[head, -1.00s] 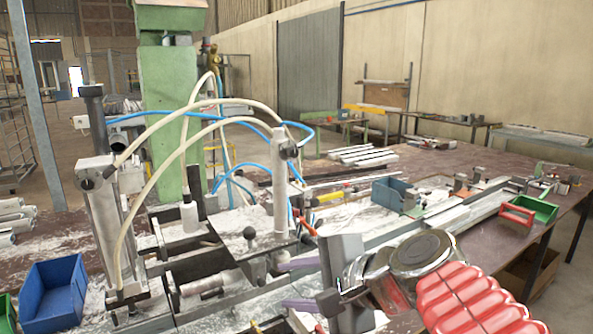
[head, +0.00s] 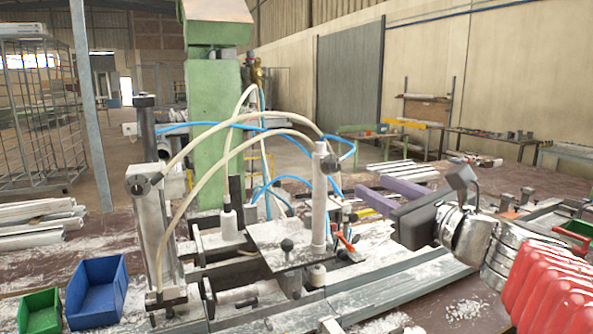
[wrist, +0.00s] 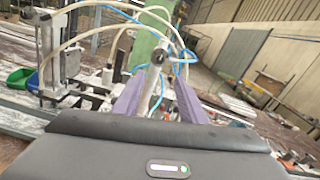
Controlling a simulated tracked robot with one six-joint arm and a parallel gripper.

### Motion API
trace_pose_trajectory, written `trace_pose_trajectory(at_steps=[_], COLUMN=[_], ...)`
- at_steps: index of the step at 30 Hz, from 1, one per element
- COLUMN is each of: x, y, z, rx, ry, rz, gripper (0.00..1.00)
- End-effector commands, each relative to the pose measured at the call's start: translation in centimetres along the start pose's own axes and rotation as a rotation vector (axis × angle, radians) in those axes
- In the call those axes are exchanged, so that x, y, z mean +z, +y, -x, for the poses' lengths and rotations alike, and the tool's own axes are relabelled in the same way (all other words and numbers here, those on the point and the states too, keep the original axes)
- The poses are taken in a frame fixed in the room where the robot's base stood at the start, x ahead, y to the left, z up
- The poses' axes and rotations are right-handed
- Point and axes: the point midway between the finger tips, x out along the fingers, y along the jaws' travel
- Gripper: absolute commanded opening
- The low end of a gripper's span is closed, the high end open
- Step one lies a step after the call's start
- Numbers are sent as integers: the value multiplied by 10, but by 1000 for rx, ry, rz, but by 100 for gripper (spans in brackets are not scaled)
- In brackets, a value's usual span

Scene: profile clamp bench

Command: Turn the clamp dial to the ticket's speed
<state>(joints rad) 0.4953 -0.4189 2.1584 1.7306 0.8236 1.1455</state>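The clamp machine has a dark-edged flat plate (head: 290,248), an upright silver cylinder (head: 319,200) and a taller grey column (head: 155,225) at left. Cream and blue hoses arch between them. I cannot tell which part is the clamp dial, and no ticket can be made out. My gripper (head: 370,187) is right of the silver cylinder, its purple fingers pointing left towards the machine. In the wrist view, the fingers (wrist: 157,85) are apart with nothing gripped between them; the silver cylinder shows beyond the gap.
A blue bin (head: 97,292) and a green bin (head: 37,312) stand at the lower left. A grey metal profile rail (head: 400,285) runs along the bench below my gripper. Long profiles (head: 40,230) lie at the left. A green machine column (head: 215,120) rises behind.

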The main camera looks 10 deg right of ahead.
Motion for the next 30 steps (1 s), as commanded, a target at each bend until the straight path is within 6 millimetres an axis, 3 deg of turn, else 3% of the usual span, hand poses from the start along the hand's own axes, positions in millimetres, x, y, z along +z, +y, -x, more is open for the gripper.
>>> trace_pose_trajectory(at_steps=[11,30], x=[0,-1], y=[1,1], z=[-19,-102], rx=[3,3], ry=[0,1], rz=[2,1], gripper=[38,38])
